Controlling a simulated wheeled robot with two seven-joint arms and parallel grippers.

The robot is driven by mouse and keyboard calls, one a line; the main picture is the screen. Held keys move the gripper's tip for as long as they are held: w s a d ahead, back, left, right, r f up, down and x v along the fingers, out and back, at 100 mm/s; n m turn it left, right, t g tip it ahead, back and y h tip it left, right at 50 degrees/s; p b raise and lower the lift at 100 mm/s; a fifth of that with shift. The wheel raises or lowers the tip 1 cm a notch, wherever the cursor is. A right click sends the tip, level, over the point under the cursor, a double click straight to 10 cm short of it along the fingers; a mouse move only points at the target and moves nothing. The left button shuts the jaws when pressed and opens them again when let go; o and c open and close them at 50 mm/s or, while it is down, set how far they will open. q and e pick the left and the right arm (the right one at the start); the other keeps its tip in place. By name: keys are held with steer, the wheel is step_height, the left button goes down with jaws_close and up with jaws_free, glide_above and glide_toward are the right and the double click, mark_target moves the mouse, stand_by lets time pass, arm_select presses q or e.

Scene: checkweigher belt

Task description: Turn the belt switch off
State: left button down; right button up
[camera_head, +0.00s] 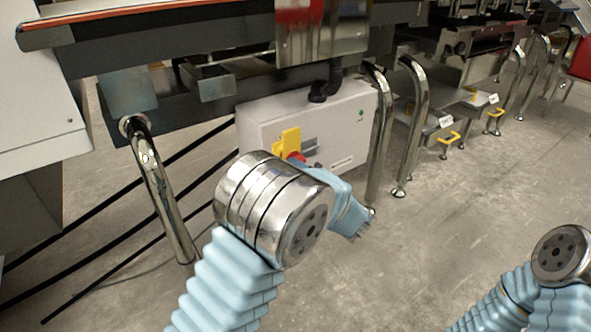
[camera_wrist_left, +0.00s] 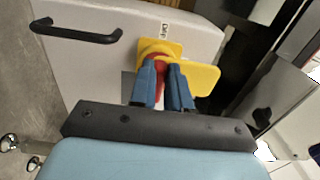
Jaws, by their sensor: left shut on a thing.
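The belt switch is a red rotary handle (camera_head: 297,158) on a yellow backing (camera_head: 291,138), on the front of a light grey control box (camera_head: 345,112) under the conveyor. In the left wrist view the red handle (camera_wrist_left: 159,62) shows between the two blue fingers of my left gripper (camera_wrist_left: 163,75), which are shut on it. Yellow parts (camera_wrist_left: 205,78) show behind and to the right of the fingers. The fingers hide much of the handle, so I cannot tell its on or off position. My right gripper is out of view.
A black bar handle (camera_wrist_left: 75,32) is on the grey box in the left wrist view. Chrome legs stand left (camera_head: 160,190) and right (camera_head: 381,140) of the box. Black rods run low behind the left leg. The floor (camera_head: 450,210) at right is open.

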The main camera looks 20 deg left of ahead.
arm_select(q)
steer(key=c, duration=1.1)
jaws_free()
steer(key=p+v, duration=0.1)
steer(key=v, duration=1.2)
steer(key=shift+s+d, duration=0.25)
steer(key=shift+d, duration=0.05)
